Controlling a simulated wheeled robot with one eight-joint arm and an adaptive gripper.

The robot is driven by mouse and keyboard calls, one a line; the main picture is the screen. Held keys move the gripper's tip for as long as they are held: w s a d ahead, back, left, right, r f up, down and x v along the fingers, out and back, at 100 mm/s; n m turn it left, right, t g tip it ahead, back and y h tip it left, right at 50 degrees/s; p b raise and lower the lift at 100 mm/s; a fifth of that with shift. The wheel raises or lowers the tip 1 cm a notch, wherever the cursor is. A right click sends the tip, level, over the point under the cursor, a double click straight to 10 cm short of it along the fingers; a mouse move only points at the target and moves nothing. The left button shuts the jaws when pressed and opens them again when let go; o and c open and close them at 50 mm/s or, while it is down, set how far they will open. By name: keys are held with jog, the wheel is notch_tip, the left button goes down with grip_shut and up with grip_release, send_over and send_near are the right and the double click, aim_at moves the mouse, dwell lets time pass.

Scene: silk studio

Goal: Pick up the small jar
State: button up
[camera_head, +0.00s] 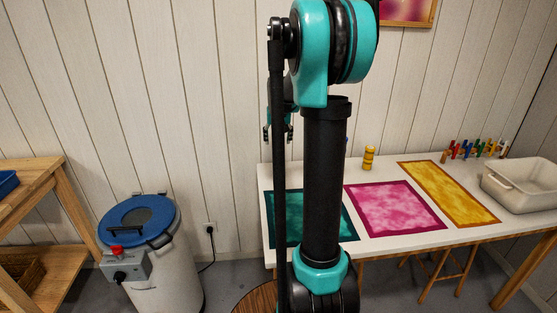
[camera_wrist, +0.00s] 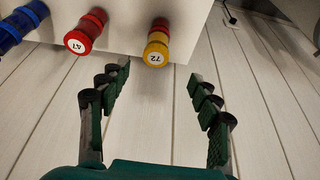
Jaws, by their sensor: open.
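Several small jars with round lids show in the wrist view. A yellow jar with a red band and a label reading 72 (camera_wrist: 156,45) is nearest the gap between my fingers. A red jar with a round white label (camera_wrist: 84,35) stands to its left, and a blue jar (camera_wrist: 22,24) is cut by the left edge. My gripper (camera_wrist: 160,74) is open and empty, its fingers apart from the jars. My arm hides part of the table.
The white table (camera_head: 378,169) carries teal (camera_head: 285,217), pink (camera_head: 394,206) and yellow (camera_head: 448,193) cloths. A cream basin (camera_head: 522,187) and a rack of colored spools (camera_head: 475,149) stand at right. A blue-lidded vat (camera_head: 142,217) stands on the floor at left. A plank wall is close behind.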

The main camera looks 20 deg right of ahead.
aim_at(279, 154)
jog(key=x, duration=0.6)
jog(key=shift+w+f, duration=0.1)
jog(key=shift+f, duration=0.2)
jog(key=shift+d+x, duration=0.15)
jog(key=shift+x, duration=1.2)
jog(key=shift+d+x, duration=0.15)
jog(key=shift+x, duration=1.2)
jog(key=shift+c, duration=0.6)
jog(key=c, duration=1.2)
